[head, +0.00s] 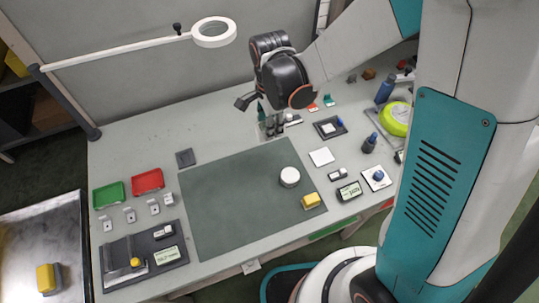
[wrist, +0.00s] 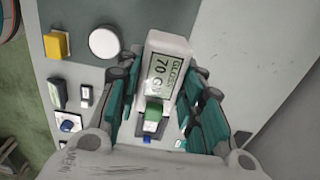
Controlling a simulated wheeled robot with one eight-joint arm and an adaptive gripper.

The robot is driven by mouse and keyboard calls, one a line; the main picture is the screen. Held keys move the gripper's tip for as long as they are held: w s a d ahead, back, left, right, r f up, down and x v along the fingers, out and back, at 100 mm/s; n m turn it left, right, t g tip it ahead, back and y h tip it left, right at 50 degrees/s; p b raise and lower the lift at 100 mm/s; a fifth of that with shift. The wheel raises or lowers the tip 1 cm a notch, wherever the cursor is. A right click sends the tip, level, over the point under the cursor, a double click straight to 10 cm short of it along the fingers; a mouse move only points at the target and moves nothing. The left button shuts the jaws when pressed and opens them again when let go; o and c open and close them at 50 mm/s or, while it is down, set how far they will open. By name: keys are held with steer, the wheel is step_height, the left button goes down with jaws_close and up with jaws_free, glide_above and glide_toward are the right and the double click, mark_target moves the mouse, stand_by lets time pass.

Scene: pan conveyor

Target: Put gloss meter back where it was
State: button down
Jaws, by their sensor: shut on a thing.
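The gloss meter (wrist: 172,55) is a pale box with a green display reading "GLOSS 70". In the wrist view it sits between the teal-and-dark fingers of my gripper (wrist: 165,82), which is shut on it. A green piece (wrist: 152,120) shows by its lower end; I cannot tell whether it belongs to the meter. In the head view my gripper (head: 262,112) is over the back of the table, and the meter cannot be made out clearly among the dark parts there.
A green mat (head: 235,205) covers the table's middle, with a white round puck (head: 289,177) and a yellow block (head: 312,201) on it. A dark square pad (head: 185,158), white tile (head: 321,156) and dark tray (head: 329,128) lie around it. A ring lamp (head: 214,32) overhangs the back left.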

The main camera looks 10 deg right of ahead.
step_height(320, 180, down, 13)
steer(key=b, duration=0.7)
steer(key=shift+r, duration=0.15)
steer(key=shift+b, duration=0.35)
steer(key=c, duration=1.1)
jaws_free()
step_height(320, 180, up, 12)
steer(key=p, duration=0.4)
